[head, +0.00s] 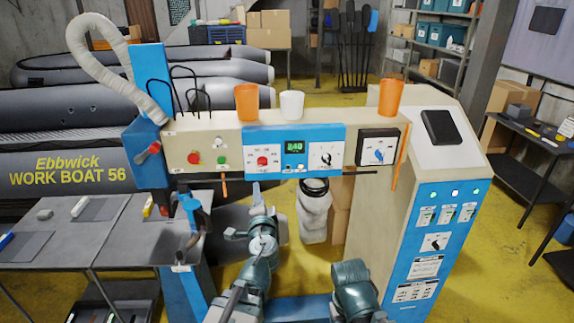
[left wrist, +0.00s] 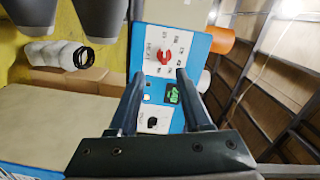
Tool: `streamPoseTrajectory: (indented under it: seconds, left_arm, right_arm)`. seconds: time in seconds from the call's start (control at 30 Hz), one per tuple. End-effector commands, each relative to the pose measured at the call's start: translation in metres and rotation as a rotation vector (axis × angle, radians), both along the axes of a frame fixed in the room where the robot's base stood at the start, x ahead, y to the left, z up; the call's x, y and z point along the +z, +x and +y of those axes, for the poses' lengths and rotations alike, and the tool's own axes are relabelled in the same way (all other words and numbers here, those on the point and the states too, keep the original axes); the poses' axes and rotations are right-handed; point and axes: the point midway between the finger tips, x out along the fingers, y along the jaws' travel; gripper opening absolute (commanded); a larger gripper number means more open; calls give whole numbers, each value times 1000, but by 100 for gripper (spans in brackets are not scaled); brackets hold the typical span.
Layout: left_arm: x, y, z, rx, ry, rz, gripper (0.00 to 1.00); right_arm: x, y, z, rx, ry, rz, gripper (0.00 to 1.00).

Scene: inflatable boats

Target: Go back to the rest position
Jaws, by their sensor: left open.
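My left gripper (head: 256,190) is raised in front of the control panel (head: 221,132), just below the blue section (head: 268,163) with the green display. In the left wrist view the two fingers of my left gripper (left wrist: 160,74) stand apart with nothing between them. Behind them are a red knob (left wrist: 165,57), a green display (left wrist: 173,95) and a black dial. The fingers look apart from the panel, but the exact distance is hard to tell. Of my right arm, only a dark green link shows at the bottom of the head view; its gripper is not visible.
Two orange cups (head: 246,102) and a white cup (head: 291,104) stand on the panel's top. A thin dark bar (head: 345,173) runs below its face. A grey table (head: 60,242) is at left, a tall cabinet (head: 437,245) at right.

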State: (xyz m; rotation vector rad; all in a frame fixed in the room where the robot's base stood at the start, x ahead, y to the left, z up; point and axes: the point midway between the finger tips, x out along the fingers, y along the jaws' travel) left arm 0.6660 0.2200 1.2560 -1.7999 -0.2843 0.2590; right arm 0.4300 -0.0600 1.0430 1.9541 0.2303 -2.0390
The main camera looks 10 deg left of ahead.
Motion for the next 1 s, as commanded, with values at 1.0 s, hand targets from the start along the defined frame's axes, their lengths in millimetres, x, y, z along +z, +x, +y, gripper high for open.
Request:
streamPoseTrajectory:
  seconds: [1.0]
  left_arm:
    - [-255,-237,-161,598,-870,1222,49]
  right_arm:
    - [-41,0,0,-1,0,0,67]
